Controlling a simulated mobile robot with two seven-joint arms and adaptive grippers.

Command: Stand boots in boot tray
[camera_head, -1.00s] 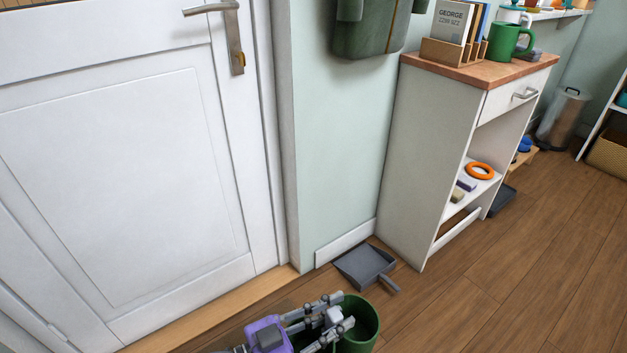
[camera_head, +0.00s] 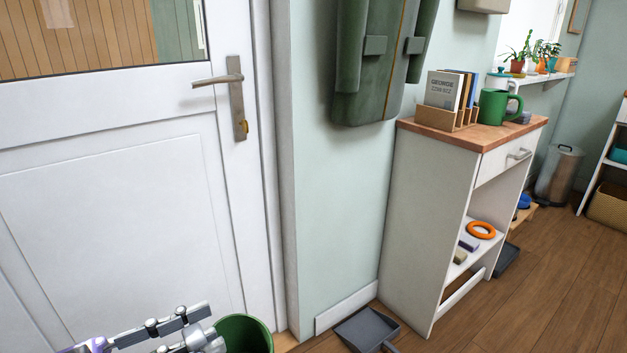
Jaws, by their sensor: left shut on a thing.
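My left gripper (camera_head: 206,328) is at the bottom left, in front of the white door, shut on a green boot (camera_head: 246,334). Only the boot's round open top shows, to the right of the fingers, and the picture edge cuts off the rest. A dark grey, low tray-like thing (camera_head: 507,259) lies on the floor beyond the cabinet, partly hidden by it. I cannot tell if it is the boot tray. No second boot is clearly visible. My right gripper is not in view.
A grey dustpan (camera_head: 366,331) lies on the floor by the wall. The white cabinet (camera_head: 425,225) stands right of it, with a green mug (camera_head: 494,106) on top and an orange ring (camera_head: 481,230) inside. A green coat (camera_head: 372,65) hangs above. Wooden floor (camera_head: 555,280) is clear at right.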

